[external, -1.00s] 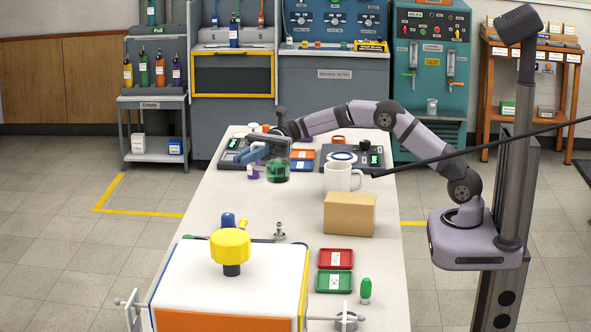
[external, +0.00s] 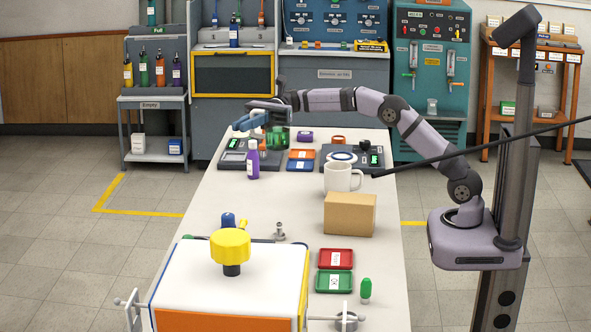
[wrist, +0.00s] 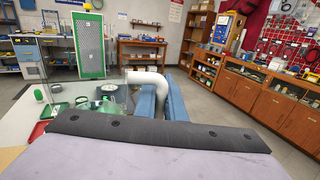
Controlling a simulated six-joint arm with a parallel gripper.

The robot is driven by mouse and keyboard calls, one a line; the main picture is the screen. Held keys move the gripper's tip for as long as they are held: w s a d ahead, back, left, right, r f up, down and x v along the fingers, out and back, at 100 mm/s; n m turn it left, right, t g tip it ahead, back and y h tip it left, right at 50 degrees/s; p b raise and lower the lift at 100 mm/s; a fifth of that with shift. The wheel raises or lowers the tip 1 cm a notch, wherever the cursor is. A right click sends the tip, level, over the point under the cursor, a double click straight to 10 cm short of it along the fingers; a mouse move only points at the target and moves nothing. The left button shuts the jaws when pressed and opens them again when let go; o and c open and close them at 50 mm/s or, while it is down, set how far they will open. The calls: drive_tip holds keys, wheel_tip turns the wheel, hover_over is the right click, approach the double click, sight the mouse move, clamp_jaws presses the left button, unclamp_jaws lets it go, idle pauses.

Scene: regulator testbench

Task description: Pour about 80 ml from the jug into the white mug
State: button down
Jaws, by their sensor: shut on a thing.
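The clear jug (external: 277,137), with green liquid in it, hangs from my gripper (external: 246,121) above the far part of the bench. It looks roughly upright. In the wrist view the blue fingers (wrist: 160,97) are shut around the pale handle of the jug (wrist: 112,93). The white mug (external: 342,178) stands upright on the bench, nearer the camera and to the right of the jug, well apart from it. I cannot see into the mug, and I cannot make it out clearly in the wrist view.
A cardboard box (external: 349,214) stands just in front of the mug. A purple bottle (external: 252,160) stands near the left bench edge below the jug. The bench middle, left of the mug, is clear.

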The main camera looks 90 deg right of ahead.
drive_tip(key=s+a+p+v, duration=0.1)
drive_tip(key=s+p+v, duration=0.1)
drive_tip(key=p+v, duration=0.45)
drive_tip(key=s+a+f+p+v, duration=0.1)
drive_tip(key=p+v, duration=0.2)
drive_tip(key=v, duration=0.6)
drive_tip(key=s+d+r+p, duration=0.2)
drive_tip(key=s+p, duration=0.3)
drive_tip(key=s, duration=0.4)
drive_tip(key=s+d+r+p, duration=0.2)
drive_tip(key=s+p, duration=0.2)
drive_tip(key=s, duration=0.6)
drive_tip(key=f, duration=1.5)
drive_tip(key=shift+w+a+f, duration=0.1)
drive_tip(key=shift+w+f, duration=0.2)
drive_tip(key=shift+f, duration=0.1)
drive_tip(key=shift+r, duration=0.2)
